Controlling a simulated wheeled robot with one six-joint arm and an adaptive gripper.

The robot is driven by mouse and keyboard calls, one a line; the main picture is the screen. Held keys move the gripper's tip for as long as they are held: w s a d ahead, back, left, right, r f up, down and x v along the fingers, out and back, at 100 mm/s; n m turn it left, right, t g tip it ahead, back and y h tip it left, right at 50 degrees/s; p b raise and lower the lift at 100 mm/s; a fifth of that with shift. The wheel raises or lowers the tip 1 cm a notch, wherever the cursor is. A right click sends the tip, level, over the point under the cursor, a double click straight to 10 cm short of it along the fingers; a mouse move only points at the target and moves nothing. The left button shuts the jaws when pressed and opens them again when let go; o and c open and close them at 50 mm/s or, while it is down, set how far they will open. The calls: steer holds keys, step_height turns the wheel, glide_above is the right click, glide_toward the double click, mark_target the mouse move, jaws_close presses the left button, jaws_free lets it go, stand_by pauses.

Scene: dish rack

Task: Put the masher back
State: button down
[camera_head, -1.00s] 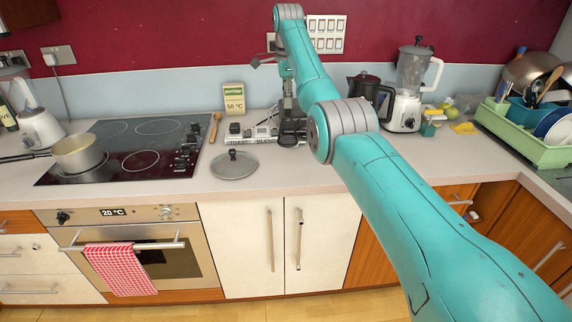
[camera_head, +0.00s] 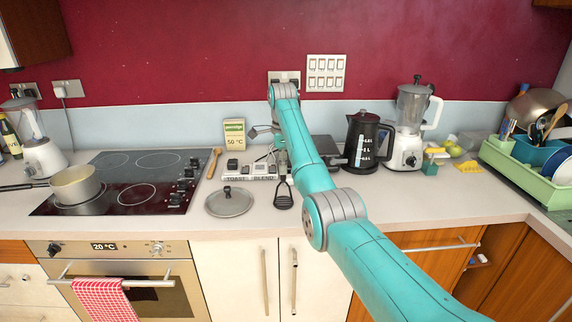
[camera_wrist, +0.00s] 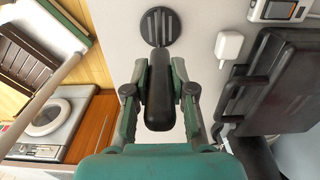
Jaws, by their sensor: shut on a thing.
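The masher shows in the wrist view with its black handle (camera_wrist: 158,95) pointing at my gripper and its round slotted head (camera_wrist: 160,27) at the far end. In the head view its black head (camera_head: 284,201) hangs downward near the front of the counter, right of a pan lid. My gripper (camera_wrist: 160,90) is shut on the handle, one finger on each side. In the head view my gripper (camera_head: 283,162) is partly hidden by my arm. I cannot tell whether the masher head touches the counter.
A green dish rack (camera_head: 530,178) with a blue utensil holder (camera_head: 535,150) stands far right. A black kettle (camera_head: 366,140) and a blender (camera_head: 410,125) are right of my arm. The lid (camera_head: 229,202), wooden spoon (camera_head: 214,162) and hob (camera_head: 130,180) are left. The front counter at right is clear.

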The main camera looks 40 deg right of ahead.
steer(key=shift+f, duration=0.1)
steer(key=c, duration=1)
jaws_free()
